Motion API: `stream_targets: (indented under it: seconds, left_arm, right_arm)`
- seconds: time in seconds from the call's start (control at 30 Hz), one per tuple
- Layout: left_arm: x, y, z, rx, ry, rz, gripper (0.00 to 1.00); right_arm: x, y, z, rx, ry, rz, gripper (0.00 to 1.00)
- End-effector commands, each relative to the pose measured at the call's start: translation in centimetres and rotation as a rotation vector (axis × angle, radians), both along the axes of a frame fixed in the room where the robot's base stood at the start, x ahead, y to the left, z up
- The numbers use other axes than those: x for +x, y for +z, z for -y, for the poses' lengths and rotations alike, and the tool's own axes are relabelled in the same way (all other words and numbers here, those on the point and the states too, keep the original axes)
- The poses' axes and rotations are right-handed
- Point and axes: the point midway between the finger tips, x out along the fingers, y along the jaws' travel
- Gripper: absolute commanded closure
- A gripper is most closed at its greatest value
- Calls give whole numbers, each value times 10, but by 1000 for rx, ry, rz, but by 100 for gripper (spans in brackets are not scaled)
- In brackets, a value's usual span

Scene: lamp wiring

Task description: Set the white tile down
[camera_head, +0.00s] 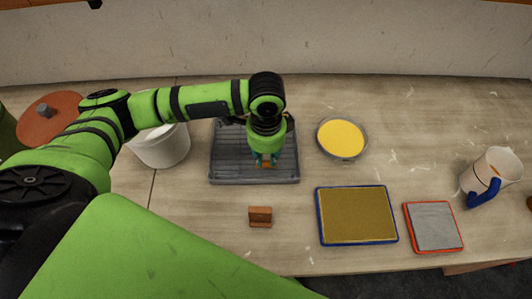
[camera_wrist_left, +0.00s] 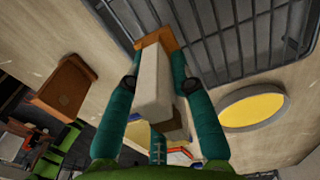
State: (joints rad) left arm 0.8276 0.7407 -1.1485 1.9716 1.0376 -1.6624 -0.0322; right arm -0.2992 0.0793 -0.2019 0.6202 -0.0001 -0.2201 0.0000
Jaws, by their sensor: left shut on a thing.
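My left gripper (camera_head: 267,160) points down over the grey ribbed rack (camera_head: 225,168). In the left wrist view the teal fingers (camera_wrist_left: 158,92) are shut on the white tile (camera_wrist_left: 155,75), a pale block seen end-on. An orange-brown wooden piece (camera_wrist_left: 157,40) shows at the tile's far end, close to the ribbed rack (camera_wrist_left: 240,40). I cannot tell whether tile and wooden piece touch. In the head view the gripper hides the tile. My right gripper is in neither view.
A small wooden block (camera_head: 260,216) stands in front of the rack. A yellow round dish (camera_head: 341,138), a blue-rimmed tray (camera_head: 357,215) and a red-rimmed grey tray (camera_head: 433,227) lie to the right. A white pot (camera_head: 160,147) is left; a mug (camera_head: 490,172) is far right.

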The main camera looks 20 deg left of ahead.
Motion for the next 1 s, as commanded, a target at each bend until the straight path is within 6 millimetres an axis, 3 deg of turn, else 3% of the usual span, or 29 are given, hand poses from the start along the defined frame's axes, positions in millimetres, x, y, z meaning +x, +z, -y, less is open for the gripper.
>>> stream_targets:
  seconds: [0.03, 0.07, 0.1, 0.43, 0.57, 1.0]
  left_arm:
    - [0, -2, 0, 0, 0, -1, 100]
    - [0, -2, 0, 0, 0, -1, 64]
    - [0, -2, 0, 0, 0, -1, 53]
    - [0, 0, 0, 0, 0, 0, 53]
    - [1, 8, 0, -2, 1, 1, 53]
    - [1, 96, 1, -1, 0, 4, 53]
  right_arm:
    - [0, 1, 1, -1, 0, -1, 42]
    - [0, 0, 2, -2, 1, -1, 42]
    - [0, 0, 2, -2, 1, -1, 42]
    - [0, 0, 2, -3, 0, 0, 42]
    - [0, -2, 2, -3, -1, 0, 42]
    - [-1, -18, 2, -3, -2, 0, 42]
